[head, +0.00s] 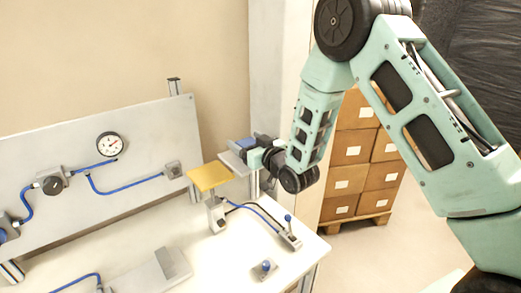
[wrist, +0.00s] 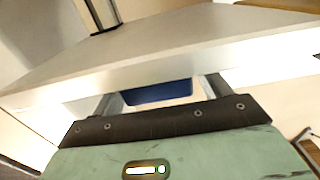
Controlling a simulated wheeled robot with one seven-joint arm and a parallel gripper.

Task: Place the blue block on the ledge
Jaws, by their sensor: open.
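The blue block (head: 240,144) shows at the grey ledge (head: 228,161), just left of my gripper (head: 252,152) in the head view. It seems to rest on the ledge, but its contact with it is not clear. In the wrist view the blue block (wrist: 158,93) lies between the two fingers of my open gripper (wrist: 161,98), against the near edge of a pale slab (wrist: 180,45), probably the ledge. Gaps show beside the block, so the fingers look apart from it. The block's lower part is hidden by the gripper body.
A yellow platform (head: 208,177) on a post stands close to the left of the ledge. A panel with a gauge (head: 110,145) and blue hoses stands behind the white table (head: 225,262). A small blue-knobbed fitting (head: 264,270) is near the front. Stacked boxes (head: 350,148) stand beyond.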

